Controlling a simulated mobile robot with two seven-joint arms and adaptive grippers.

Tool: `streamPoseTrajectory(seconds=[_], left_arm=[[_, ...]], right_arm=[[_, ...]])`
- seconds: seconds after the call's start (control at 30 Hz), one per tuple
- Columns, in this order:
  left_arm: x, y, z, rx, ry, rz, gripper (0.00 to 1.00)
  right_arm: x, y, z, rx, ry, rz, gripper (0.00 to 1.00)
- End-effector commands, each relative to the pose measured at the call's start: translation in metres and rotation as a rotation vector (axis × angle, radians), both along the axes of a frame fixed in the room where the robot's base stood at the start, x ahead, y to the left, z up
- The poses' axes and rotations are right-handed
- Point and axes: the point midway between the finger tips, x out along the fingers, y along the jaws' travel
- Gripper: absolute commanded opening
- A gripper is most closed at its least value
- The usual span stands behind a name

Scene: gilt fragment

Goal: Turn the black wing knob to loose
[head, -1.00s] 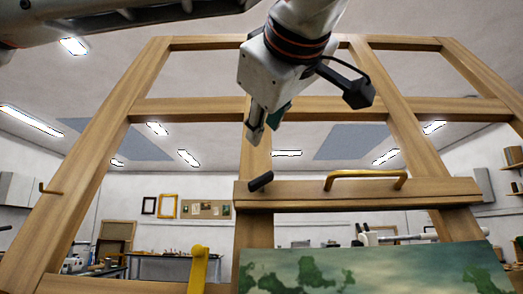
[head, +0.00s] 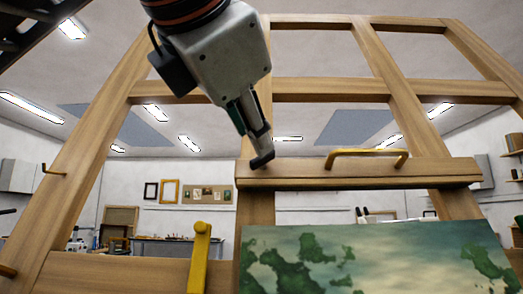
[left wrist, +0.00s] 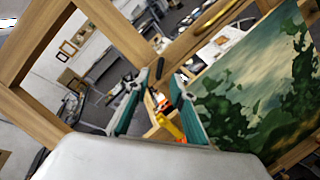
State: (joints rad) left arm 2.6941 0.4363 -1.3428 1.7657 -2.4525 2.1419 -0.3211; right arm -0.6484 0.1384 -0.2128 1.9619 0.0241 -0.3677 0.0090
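The black wing knob (head: 262,160) sits near the left end of the wooden crossbar (head: 300,178) of the easel. It is tilted, with its right end higher. My left gripper (head: 255,135) comes down from the upper left, with its fingertips just above and partly in front of the knob in the head view. In the left wrist view the two teal fingers (left wrist: 157,85) are open, and the knob (left wrist: 160,68) shows in line with the gap between them, beyond the tips. I cannot tell whether they touch it. My right gripper is in neither view.
A brass handle (head: 367,153) is on the crossbar to the right of the knob. A painted green canvas (head: 375,262) stands below the bar. A yellow lever (head: 199,258) rises at the lower left. Wooden easel posts (head: 100,140) surround the area; the openings between them are free.

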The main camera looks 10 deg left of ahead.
Motion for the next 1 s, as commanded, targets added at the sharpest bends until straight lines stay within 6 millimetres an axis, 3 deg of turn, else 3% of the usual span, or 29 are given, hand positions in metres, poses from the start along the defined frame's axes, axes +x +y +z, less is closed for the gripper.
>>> streamPoseTrajectory(seconds=[0.2, 0.4, 0.77, 0.87, 1.0], left_arm=[[0.034, -0.001, -0.01, 0.002, 0.004, 0.0, 0.24], [0.054, -0.001, -0.015, 0.003, 0.003, -0.001, 0.24], [0.059, -0.002, -0.016, 0.003, 0.001, 0.0, 0.24], [0.059, -0.002, -0.016, 0.003, 0.001, 0.0, 0.0], [0.059, -0.002, -0.016, 0.004, 0.001, 0.0, 0.0]], right_arm=[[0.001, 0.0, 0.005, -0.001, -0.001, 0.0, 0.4], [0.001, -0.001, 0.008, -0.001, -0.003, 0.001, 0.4], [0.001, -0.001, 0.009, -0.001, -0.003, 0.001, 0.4], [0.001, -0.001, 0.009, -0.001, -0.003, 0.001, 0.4], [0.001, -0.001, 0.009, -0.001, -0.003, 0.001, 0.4]])
